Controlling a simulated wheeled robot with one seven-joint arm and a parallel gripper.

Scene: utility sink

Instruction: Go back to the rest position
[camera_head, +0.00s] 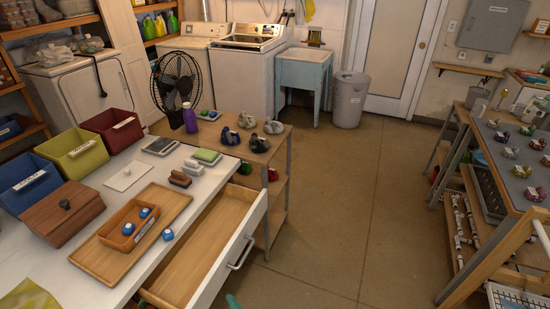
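My gripper is not clearly in view, and no arm shows over the counter or the floor. A small teal shape (232,302) pokes up at the bottom edge, cut off by the frame; I cannot tell what it is. The white counter (85,240) at the left has an open, empty wooden drawer (205,250). On the counter, a small wooden tray (112,236) holds blue and white round items and sits on a larger wooden tray (100,263). One more blue item (167,234) lies beside it.
Blue (25,180), olive (75,153) and red (112,128) bins stand at the counter's back left, near a lidded brown box (60,215). A fan (178,88) stands behind. A workbench (510,165) is at right. The floor (350,190) between is clear.

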